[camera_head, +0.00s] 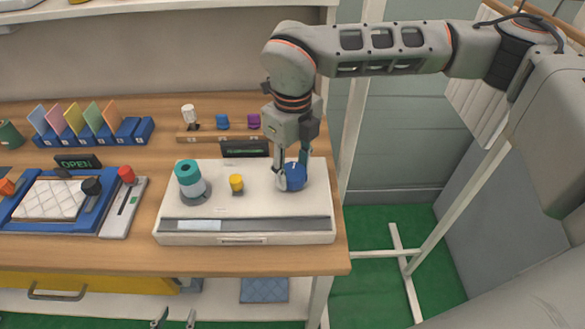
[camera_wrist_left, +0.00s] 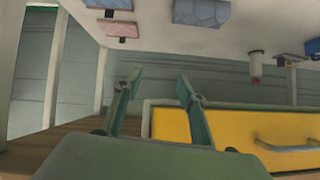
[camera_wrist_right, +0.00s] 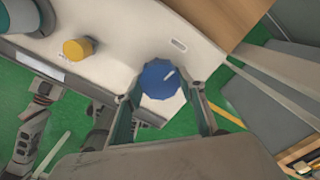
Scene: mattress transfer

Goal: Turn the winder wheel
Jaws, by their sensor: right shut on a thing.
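The winder wheel (camera_head: 292,177) is a blue knob with a white mark, on the right part of the white machine (camera_head: 245,239). My right gripper (camera_head: 292,182) reaches down from above, with its fingers on either side of the wheel, shut on it. In the right wrist view the wheel (camera_wrist_right: 160,80) sits between the two fingertips (camera_wrist_right: 163,105). My left gripper (camera_head: 174,322) shows only its fingertips at the bottom edge of the head view. In the left wrist view its fingers (camera_wrist_left: 160,85) are apart with nothing between them.
A teal and white spool (camera_head: 189,180) and a yellow knob (camera_head: 236,182) stand on the machine left of the wheel. A blue tray with a quilted white pad (camera_head: 50,198) and a red-knobbed slider (camera_head: 126,174) lie further left. A yellow drawer (camera_head: 90,284) is under the table.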

